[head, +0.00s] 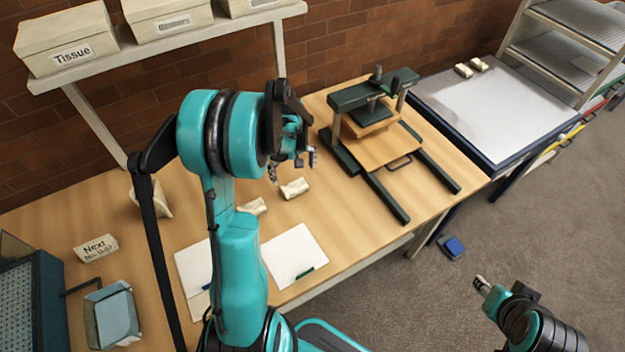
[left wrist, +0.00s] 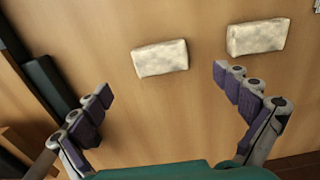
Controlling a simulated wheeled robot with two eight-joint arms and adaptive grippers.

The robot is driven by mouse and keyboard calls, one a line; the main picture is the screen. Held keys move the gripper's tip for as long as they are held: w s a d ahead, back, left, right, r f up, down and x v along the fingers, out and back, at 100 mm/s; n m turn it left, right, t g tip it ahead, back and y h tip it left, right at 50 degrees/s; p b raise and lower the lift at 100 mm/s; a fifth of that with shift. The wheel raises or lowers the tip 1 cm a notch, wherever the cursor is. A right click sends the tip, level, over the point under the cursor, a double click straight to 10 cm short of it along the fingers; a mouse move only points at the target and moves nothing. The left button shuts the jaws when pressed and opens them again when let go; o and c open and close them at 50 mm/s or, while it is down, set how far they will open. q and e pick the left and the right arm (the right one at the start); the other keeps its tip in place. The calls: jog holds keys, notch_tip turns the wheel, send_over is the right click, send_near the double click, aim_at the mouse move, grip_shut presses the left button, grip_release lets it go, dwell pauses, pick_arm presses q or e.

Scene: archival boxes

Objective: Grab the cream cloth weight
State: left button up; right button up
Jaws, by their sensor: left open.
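Two cream cloth weights lie on the wooden table. One cloth weight (head: 294,187) is nearer the press; in the left wrist view it (left wrist: 160,58) lies just ahead of the gap between the fingertips. The other cloth weight (head: 253,206) is partly hidden by my left arm; in the left wrist view it (left wrist: 257,37) lies beyond the right-hand finger. My left gripper (head: 292,164) is open and empty above the table, its fingers apart in the left wrist view (left wrist: 163,83). My right gripper (head: 482,284) is over the floor at lower right, its jaws unclear.
A dark green press (head: 345,100) stands beyond the weights. White folders (head: 293,255) lie at the table's front. Two more cream weights (head: 463,70) (head: 478,64) lie on the right-hand table (head: 480,125). A shelf with boxes (head: 68,42) stands over the table's back.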

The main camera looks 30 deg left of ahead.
aim_at(294, 186)
pick_arm(q)
jog(key=f, duration=0.1)
jog(key=f+b, duration=0.1)
jog(key=shift+s+a+f, duration=0.1)
jog(key=shift+s+f, duration=0.1)
jog(key=shift+f, duration=0.2)
jog(key=f, duration=0.1)
jog(key=f+b, duration=0.1)
jog(key=f, duration=0.1)
jog(key=f+b, duration=0.1)
jog(key=shift+w+a+f, duration=0.1)
jog(key=shift+w+f, duration=0.15)
jog(key=shift+f, duration=0.15)
jog(key=shift+r, duration=0.1)
jog(key=c, duration=1.6)
jog(key=shift+r, duration=0.1)
